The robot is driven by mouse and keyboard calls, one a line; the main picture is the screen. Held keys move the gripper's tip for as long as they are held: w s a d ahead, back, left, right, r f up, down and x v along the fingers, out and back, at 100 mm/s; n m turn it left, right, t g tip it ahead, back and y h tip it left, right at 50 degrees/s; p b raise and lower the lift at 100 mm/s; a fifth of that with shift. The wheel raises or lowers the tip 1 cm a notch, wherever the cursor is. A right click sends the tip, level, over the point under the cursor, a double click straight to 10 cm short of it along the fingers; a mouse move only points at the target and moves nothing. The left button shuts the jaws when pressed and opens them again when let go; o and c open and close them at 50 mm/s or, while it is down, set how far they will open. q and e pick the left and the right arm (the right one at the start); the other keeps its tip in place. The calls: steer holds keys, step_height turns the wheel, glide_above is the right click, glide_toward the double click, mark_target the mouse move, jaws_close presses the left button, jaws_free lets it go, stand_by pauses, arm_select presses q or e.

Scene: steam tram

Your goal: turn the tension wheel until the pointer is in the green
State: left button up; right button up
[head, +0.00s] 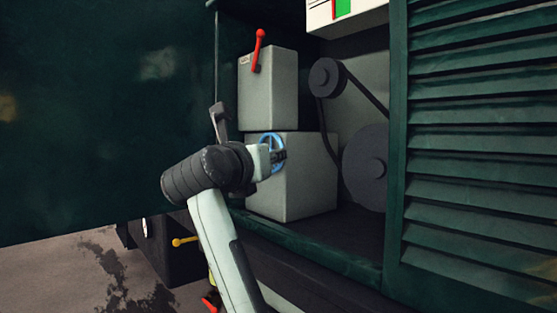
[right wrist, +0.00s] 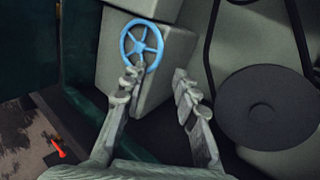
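The blue tension wheel (head: 272,152) is mounted on the front of the lower grey box. In the right wrist view the wheel (right wrist: 141,46) shows a rim and several spokes. My right gripper (head: 279,156) is at the wheel and covers part of it in the head view. In the right wrist view the right gripper (right wrist: 156,78) has its fingers spread; the left finger's tip overlaps the wheel's lower rim, contact unclear. A white gauge panel (head: 361,14) with a green band (head: 343,8) is cut off by the top edge; no pointer shows. My left gripper is not in view.
A red lever (head: 257,50) stands on the upper grey box (head: 268,90). Right of the boxes a belt (head: 368,92) links a small pulley (head: 327,78) and a large pulley (head: 366,165). A green louvred panel (head: 480,150) bounds the right side; a dark green panel (head: 90,100) fills the left.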

steer(key=x, duration=0.7)
steer(key=shift+w+f, duration=0.3)
steer(key=shift+w, duration=0.15)
jaws_close()
